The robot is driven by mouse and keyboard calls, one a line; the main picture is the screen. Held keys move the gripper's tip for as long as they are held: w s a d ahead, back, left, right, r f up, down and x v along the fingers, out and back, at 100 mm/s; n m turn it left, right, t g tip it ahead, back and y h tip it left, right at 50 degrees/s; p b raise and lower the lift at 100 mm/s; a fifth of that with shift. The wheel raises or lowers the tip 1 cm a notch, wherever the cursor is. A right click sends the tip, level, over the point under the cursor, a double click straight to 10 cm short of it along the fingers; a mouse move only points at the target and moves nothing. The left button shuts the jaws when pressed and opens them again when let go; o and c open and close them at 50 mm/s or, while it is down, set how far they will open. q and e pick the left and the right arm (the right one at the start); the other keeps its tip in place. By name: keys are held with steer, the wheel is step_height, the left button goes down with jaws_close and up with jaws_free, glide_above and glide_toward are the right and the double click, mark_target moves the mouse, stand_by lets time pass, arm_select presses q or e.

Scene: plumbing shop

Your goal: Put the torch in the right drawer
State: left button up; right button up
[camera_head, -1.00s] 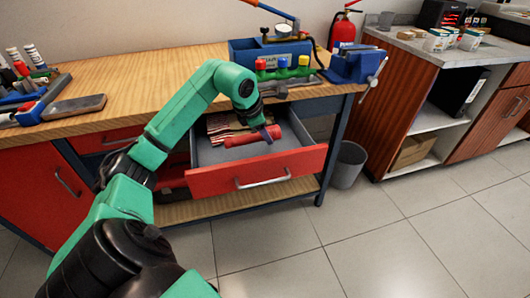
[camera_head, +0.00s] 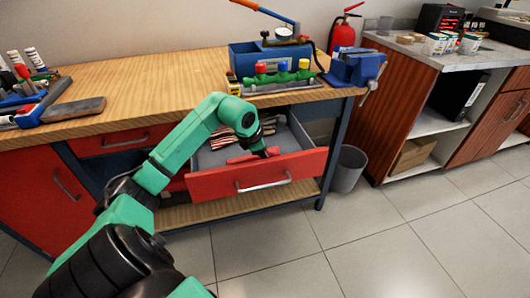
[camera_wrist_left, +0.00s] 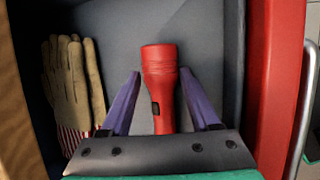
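The red torch (camera_wrist_left: 158,80) lies on the grey floor of the open right drawer (camera_head: 215,184), beside the gloves (camera_wrist_left: 75,85). In the head view the torch (camera_head: 240,159) is partly hidden by the drawer front and my arm. My left gripper (camera_wrist_left: 160,74) is inside the drawer, pointing down, with its two purple fingers spread on either side of the torch and visible gaps to it. It also shows in the head view (camera_head: 267,152). My right gripper is not in view.
The wooden workbench (camera_head: 150,85) holds a blue toolbox (camera_head: 255,58), a valve manifold (camera_head: 280,76), a blue vise (camera_head: 355,66) and hand tools at the left. A grey bin (camera_head: 347,168) stands right of the drawer. The floor in front is clear.

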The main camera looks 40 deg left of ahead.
arm_select(q)
steer(key=shift+r, duration=0.3)
steer(key=v, duration=1.1)
steer(key=shift+s+r+b, duration=0.25)
steer(key=shift+r+b, duration=0.05)
steer(key=shift+b, duration=0.1)
steer(key=shift+d, duration=0.1)
